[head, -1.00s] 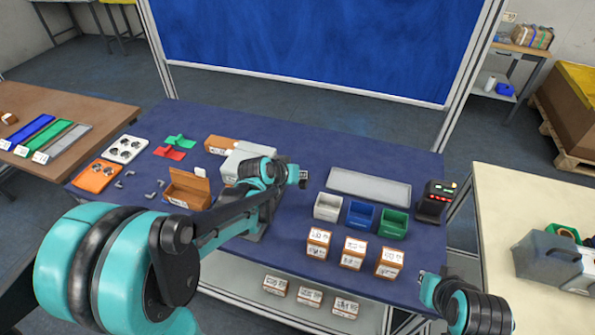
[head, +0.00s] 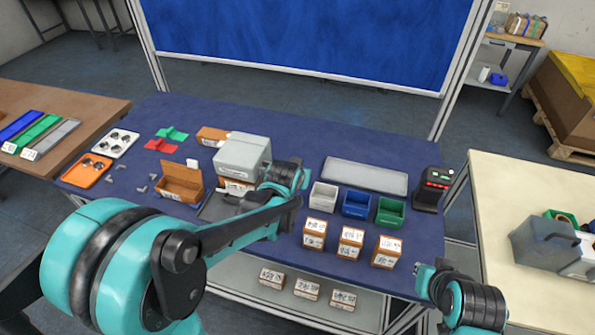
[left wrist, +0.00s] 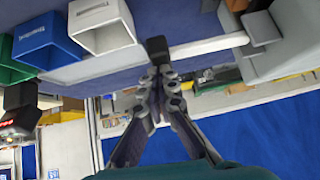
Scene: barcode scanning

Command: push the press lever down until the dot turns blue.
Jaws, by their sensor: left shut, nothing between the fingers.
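The grey press (head: 243,155) stands at the middle of the blue table, partly hidden behind my left arm. In the left wrist view a pale lever bar (left wrist: 208,46) ends in a black knob (left wrist: 157,47). My left gripper (left wrist: 155,78) is shut and empty, its fingertips close to the knob; I cannot tell whether they touch. In the head view my left gripper (head: 302,180) is beside the press, its fingers mostly hidden by the wrist. I cannot make out a dot on the press. My right gripper (head: 427,280) is at the table's front right corner, its fingers unclear.
White (head: 323,196), blue (head: 356,205) and green (head: 390,211) bins stand right of the press, with small labelled boxes (head: 350,243) in front. A grey tray (head: 365,176) lies behind them. A black device (head: 432,190) with red lights is at right. An open carton (head: 182,183) is left.

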